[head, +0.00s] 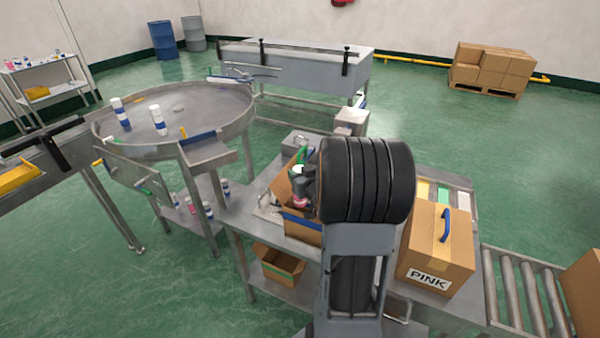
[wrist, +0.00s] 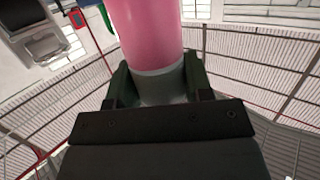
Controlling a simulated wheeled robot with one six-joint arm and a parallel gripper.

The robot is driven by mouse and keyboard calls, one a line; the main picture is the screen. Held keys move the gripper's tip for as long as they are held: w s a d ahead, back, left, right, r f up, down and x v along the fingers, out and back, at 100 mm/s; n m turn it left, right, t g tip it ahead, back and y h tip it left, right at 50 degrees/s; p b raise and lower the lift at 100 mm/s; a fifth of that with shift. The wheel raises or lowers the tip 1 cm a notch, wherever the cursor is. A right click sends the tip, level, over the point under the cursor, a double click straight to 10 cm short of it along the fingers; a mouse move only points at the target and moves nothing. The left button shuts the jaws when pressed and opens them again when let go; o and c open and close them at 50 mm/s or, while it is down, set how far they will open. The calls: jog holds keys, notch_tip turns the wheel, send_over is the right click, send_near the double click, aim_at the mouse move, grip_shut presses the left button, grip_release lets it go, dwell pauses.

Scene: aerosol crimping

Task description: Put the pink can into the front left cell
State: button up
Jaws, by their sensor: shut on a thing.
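My gripper (wrist: 158,88) is shut on the pink can (wrist: 148,30), with one finger on each side of its pale grey end. In the head view a small part of the pink can (head: 300,203) shows beside my dark gripper (head: 305,188), at the open cardboard carton (head: 302,229) on the steel table. A white top shows just above it. My arm covers much of the carton. Its cells, including the front left one, cannot be made out, and I cannot tell whether the can is above or partly inside the carton.
A closed carton marked PINK (head: 436,250) stands right of my arm, near a roller conveyor (head: 525,295). A round steel turntable (head: 180,112) with white and blue cans is at the left. Another open box (head: 279,265) sits on the lower shelf. A grey metal box (head: 297,142) stands behind the carton.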

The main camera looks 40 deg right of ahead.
jog(key=shift+f+b, duration=2.85)
jog(key=shift+f, duration=1.45)
jog(key=o, duration=1.3)
jog(key=shift+o, duration=0.2)
jog(key=shift+s, duration=0.15)
jog(key=b+v, duration=1)
jog(key=v, duration=0.3)
jog(key=shift+s+r+b, duration=0.2)
jog(key=shift+s+b, duration=0.1)
